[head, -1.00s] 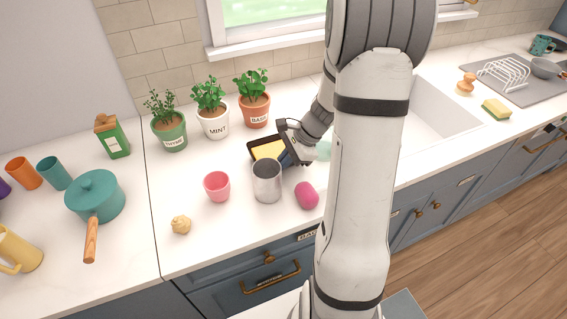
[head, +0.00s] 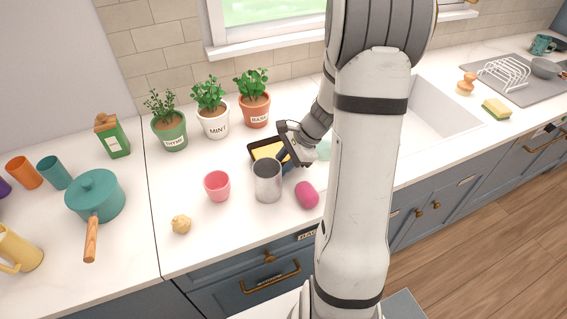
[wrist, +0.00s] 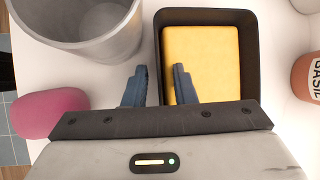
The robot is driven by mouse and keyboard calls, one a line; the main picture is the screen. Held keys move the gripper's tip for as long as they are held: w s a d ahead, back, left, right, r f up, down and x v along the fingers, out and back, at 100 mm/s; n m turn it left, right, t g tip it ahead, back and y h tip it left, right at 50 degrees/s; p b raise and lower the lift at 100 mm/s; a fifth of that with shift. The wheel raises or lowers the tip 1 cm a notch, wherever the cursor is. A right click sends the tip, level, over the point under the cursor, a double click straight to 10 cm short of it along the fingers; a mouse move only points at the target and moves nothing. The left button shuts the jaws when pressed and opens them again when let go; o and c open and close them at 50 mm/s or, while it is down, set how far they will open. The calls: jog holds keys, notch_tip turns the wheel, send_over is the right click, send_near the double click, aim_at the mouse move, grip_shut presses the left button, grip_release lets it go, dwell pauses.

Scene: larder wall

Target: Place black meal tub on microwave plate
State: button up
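The black meal tub (head: 254,144) with yellow food in it sits on the counter in front of the basil pot, partly hidden by my gripper in the head view. In the wrist view the tub (wrist: 249,60) is upright, its yellow filling showing. My gripper (head: 284,155) is at the tub. In the wrist view my gripper (wrist: 160,86) is open, with the tub's left side wall between its two blue fingers, one finger outside and one over the inside. I cannot tell whether the fingers touch the wall. No microwave or microwave plate shows in these frames.
A grey metal cup (head: 267,182) stands close beside the tub. A magenta rounded object (head: 307,195) and a pink cup (head: 217,186) are near it. Herb pots, including the basil pot (head: 255,108), line the back. A teal object (head: 324,149) is half hidden by my arm.

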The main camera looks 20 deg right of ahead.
jog(key=v, duration=1.2)
jog(key=s+a+r+n+h, duration=0.2)
jog(key=s+a+n+h, duration=0.1)
jog(key=s+a+n, duration=0.3)
jog(key=s+a+r+n+h, duration=0.2)
jog(key=s+a+r+n, duration=0.1)
jog(key=s+a+n, duration=0.4)
jog(key=a+n, duration=0.1)
jog(key=n, duration=0.1)
jog(key=shift+s+r+n+t+h, duration=0.25)
jog(key=shift+r+n+t+h, duration=0.05)
jog(key=shift+n+t+h, duration=0.1)
jog(key=shift+o, duration=0.5)
jog(key=shift+s+n, duration=0.6)
jog(key=shift+n, duration=0.2)
jog(key=shift+d, duration=0.1)
